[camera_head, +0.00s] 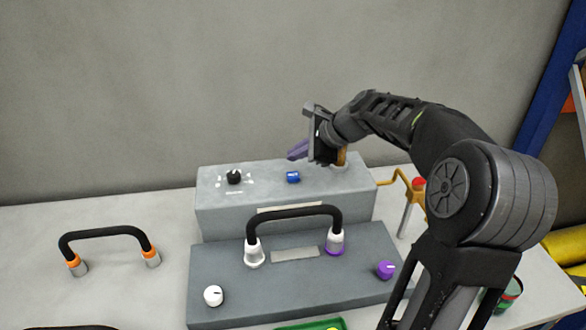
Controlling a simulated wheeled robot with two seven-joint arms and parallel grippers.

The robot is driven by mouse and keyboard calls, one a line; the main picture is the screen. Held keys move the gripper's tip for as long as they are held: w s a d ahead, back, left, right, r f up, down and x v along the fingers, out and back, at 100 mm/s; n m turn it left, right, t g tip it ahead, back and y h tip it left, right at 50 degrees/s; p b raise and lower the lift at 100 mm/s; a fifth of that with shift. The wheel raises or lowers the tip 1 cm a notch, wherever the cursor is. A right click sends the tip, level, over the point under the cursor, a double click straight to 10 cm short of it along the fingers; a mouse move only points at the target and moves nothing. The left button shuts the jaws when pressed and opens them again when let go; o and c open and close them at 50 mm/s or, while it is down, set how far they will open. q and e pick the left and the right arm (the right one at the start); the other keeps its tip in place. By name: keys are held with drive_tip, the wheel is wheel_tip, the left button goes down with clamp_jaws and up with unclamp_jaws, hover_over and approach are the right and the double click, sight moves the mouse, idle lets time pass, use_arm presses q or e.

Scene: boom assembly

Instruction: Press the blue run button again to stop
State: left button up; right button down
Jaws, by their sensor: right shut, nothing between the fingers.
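The blue run button (293,177) sits on top of the grey control box (215,212), to the right of a black knob (234,177). My right gripper (298,151) is above the box, its purple fingertips pointing left. It is shut and empty, a little above the blue button in the picture. I cannot tell its exact height over the button, but a gap shows between them. My left gripper is not in view.
A lower grey box (225,279) stands in front, with a black handle (293,211), a white knob (213,296) and a purple knob (385,270). Another black handle (105,232) stands at the left. An orange crank with a red knob (418,183) is at the right.

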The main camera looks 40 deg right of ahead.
wheel_tip(320, 180, up, 2)
drive_tip(key=shift+r+p, duration=0.2)
drive_tip(key=shift+p, duration=0.55)
drive_tip(key=shift+f, duration=0.1)
